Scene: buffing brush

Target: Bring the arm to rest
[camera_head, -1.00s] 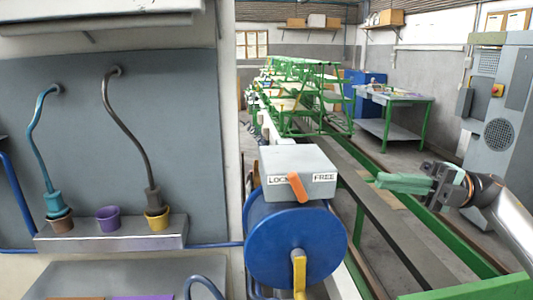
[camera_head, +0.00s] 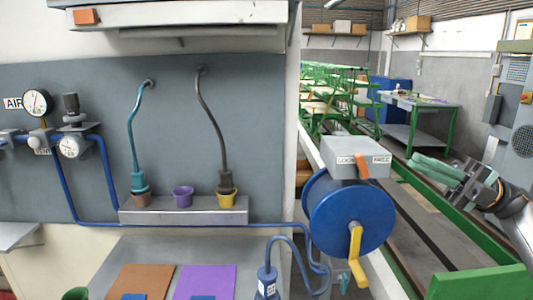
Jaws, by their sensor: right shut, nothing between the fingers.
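My right gripper (camera_head: 440,168) is at the right of the head view, with green fingers pointing left. Its fingers are together with nothing between them. It is in the air, to the right of the blue hose reel (camera_head: 330,215) and apart from it. The grey box (camera_head: 355,155) marked LOCK and FREE sits on top of the reel, with its orange lever (camera_head: 362,168) pointing down near the middle. My left gripper is out of view.
A wall shelf (camera_head: 185,211) holds brown, purple and yellow cups, with a teal and a dark hose ending in two of them. Gauges (camera_head: 37,102) are at the left.

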